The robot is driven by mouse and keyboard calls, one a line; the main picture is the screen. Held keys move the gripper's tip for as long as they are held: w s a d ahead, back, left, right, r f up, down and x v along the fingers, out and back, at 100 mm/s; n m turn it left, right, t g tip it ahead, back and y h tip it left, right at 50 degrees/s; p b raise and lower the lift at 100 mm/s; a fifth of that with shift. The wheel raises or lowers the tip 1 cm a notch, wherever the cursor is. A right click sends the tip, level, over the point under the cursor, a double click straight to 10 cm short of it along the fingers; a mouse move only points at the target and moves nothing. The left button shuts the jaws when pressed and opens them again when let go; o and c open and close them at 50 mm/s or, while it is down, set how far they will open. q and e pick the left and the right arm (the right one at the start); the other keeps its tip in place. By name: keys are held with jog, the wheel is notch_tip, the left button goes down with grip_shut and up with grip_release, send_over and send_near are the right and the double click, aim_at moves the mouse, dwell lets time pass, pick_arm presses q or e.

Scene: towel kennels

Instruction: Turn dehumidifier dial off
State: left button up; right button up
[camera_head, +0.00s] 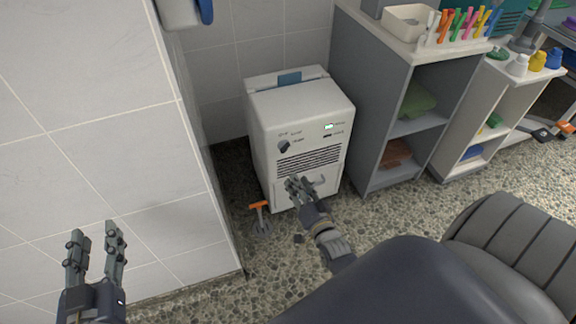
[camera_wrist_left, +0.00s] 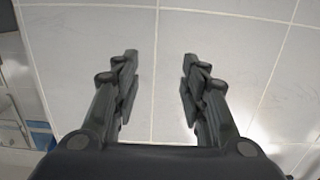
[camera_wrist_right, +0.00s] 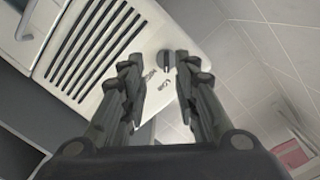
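The dehumidifier (camera_head: 304,106) is a white box on the floor with a blue-grey strip on top and a grille in front. Its dark dial (camera_head: 284,146) is at the upper left of the front face, with small lettering beside it. In the right wrist view the dial (camera_wrist_right: 166,59) shows beyond and between the fingertips, apart from them. My right gripper (camera_head: 294,184) is in front of the lower grille, below the dial; it is open and empty in the right wrist view (camera_wrist_right: 158,75). My left gripper (camera_head: 95,232) is open and empty at the lower left, before the tiled wall.
A tiled wall block (camera_head: 90,130) stands left of the dehumidifier. A grey shelf unit (camera_head: 363,125) stands close on its right, with pens and a tray on top. An orange-handled tool (camera_head: 259,208) is on the pebbled floor at the dehumidifier's lower left corner.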

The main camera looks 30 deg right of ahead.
aim_at(286, 150)
jog(key=shift+m+t+h, duration=0.4)
jog(key=shift+m, duration=0.1)
jog(key=b+x, duration=0.1)
jog(key=x, duration=0.2)
jog(key=r+b+x, duration=0.1)
jog(key=x, duration=0.3)
jog(key=b+x, duration=0.2)
jog(key=x, duration=0.2)
jog(key=shift+d+r, duration=0.4)
pick_arm(q)
jog(key=s+r+t+h, duration=0.2)
jog(key=r+t, duration=0.3)
jog(key=r, duration=0.3)
jog(key=s+r+t+h, duration=0.1)
jog(key=s+r+t, duration=0.3)
jog(key=r, duration=0.5)
jog(key=shift+s+r+t+h, duration=0.15)
jog(key=shift+s+t+h, duration=0.25)
jog(key=shift+s, duration=0.25)
pick_arm(e)
jog(key=shift+w+d, duration=0.1)
jog(key=shift+w, duration=0.15)
grip_shut()
